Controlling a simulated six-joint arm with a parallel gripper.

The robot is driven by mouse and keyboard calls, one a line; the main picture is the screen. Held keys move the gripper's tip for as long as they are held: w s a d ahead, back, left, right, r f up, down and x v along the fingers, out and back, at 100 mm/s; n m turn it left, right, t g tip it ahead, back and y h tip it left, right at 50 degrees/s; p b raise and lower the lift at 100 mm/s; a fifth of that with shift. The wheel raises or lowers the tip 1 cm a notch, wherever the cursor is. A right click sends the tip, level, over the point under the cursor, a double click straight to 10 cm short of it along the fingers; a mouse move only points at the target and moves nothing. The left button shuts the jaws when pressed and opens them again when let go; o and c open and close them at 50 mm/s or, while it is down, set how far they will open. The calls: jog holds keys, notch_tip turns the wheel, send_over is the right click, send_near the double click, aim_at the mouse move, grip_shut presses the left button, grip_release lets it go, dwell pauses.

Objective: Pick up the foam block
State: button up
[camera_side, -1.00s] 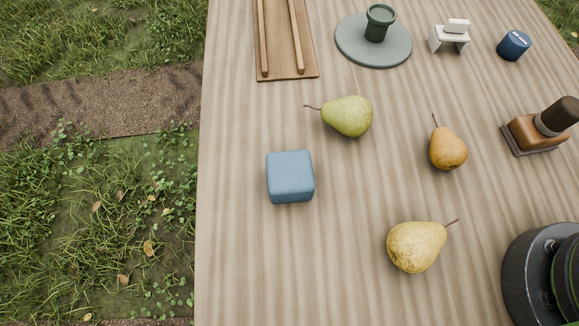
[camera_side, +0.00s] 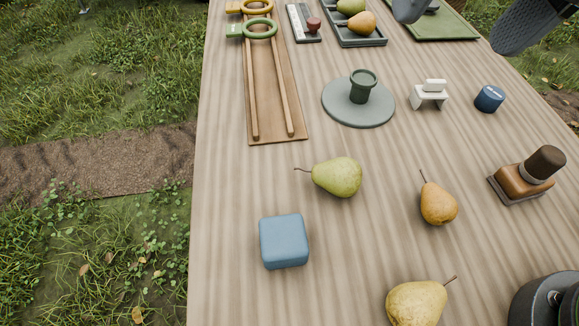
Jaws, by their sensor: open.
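The foam block (camera_side: 284,241) is a blue, rounded cube lying on the wooden table in the lower left of the side view. Nothing touches it and its top is clear. Two dark grey fingers of my gripper (camera_side: 453,32) show at the top right edge, spread wide apart with nothing between them. They are far from the block, and the rest of the gripper is out of frame.
A green pear (camera_side: 338,177), a brown pear (camera_side: 438,204) and a yellow pear (camera_side: 415,303) lie near the block. The table's left edge is near the block.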

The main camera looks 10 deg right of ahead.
jog(key=s+a+f+n+g+h, duration=0.1)
jog(key=s+a+f+g+h, duration=0.1)
jog(key=a+f, duration=0.9)
send_near(283, 235)
jog(key=shift+w+a+f+n+h, duration=0.1)
jog(key=shift+a+n+h, duration=0.2)
jog(key=shift+n, duration=0.1)
jog(key=f, duration=0.4)
jog(key=shift+s+f, duration=0.2)
jog(key=shift+f, duration=0.05)
notch_tip(283, 235, down, 6)
jog(key=shift+w, duration=0.1)
jog(key=c, duration=1)
